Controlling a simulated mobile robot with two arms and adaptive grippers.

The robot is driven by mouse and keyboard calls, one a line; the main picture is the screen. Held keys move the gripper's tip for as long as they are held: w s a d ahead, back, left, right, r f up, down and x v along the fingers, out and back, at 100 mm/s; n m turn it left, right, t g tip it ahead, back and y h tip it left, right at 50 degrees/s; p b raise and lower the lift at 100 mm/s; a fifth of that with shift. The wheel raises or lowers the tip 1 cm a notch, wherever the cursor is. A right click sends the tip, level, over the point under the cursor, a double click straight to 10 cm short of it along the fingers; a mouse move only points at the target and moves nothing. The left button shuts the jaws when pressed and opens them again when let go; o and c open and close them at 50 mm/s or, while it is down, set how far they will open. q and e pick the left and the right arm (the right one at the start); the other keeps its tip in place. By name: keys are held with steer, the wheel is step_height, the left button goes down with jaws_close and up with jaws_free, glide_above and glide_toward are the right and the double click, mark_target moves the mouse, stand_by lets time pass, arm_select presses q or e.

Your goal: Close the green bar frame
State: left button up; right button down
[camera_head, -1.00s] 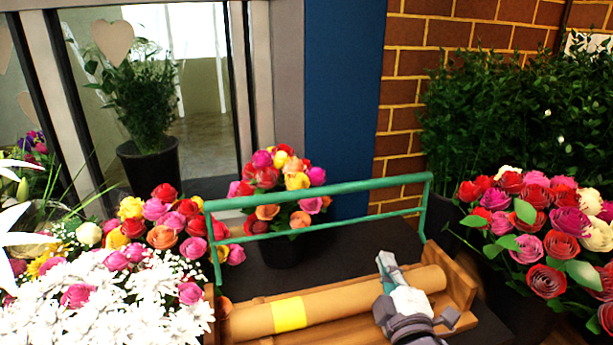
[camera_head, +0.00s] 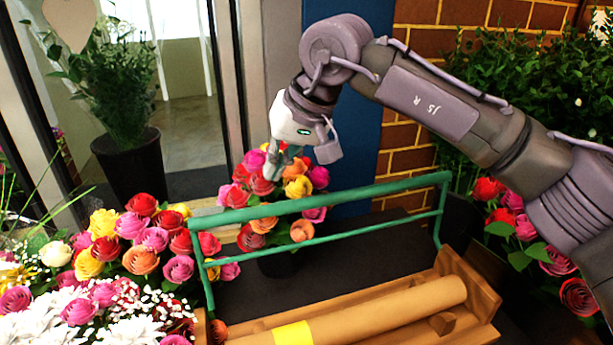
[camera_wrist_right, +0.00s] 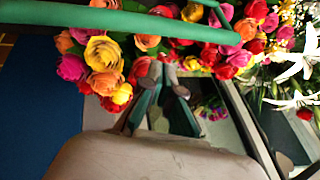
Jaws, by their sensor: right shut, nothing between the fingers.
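The green bar frame (camera_head: 330,197) stands raised over the wooden holder (camera_head: 478,297), with a thick top bar, a thinner bar below and two side legs. A tan paper roll (camera_head: 385,308) with a yellow band lies in the holder. My right gripper (camera_head: 277,168) is shut and empty, pointing down just above the top bar, in front of the roses in the picture; it does not visibly touch the bar. In the right wrist view, the green bar (camera_wrist_right: 120,23) crosses the top, apart from the fingertips (camera_wrist_right: 162,78). My left gripper is not in view.
A bunch of mixed roses (camera_head: 300,187) stands in a dark pot behind the frame. More roses (camera_head: 140,240) and white flowers (camera_head: 60,325) crowd the left. Red roses (camera_head: 520,222) stand at right, partly behind my right arm. Dark tabletop (camera_head: 365,265) shows behind the holder.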

steer(key=w+d+r+t+h, duration=0.2)
steer(key=w+d+r+h, duration=0.15)
steer(key=d, duration=0.25)
steer(key=shift+n+y, duration=0.25)
steer(key=shift+n, duration=0.05)
steer(key=p+x, duration=0.2)
steer(key=x, duration=0.7)
steer(key=shift+a+f, duration=0.2)
steer(key=shift+f, duration=0.1)
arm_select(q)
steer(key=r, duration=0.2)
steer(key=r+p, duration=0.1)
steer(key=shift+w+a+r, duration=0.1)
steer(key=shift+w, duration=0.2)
arm_select(e)
steer(key=s, duration=0.1)
steer(key=s+d, duration=0.1)
steer(key=s, duration=0.1)
steer(key=shift+s+d+f, duration=0.15)
steer(key=shift+s+d, duration=0.1)
steer(key=shift+s, duration=0.15)
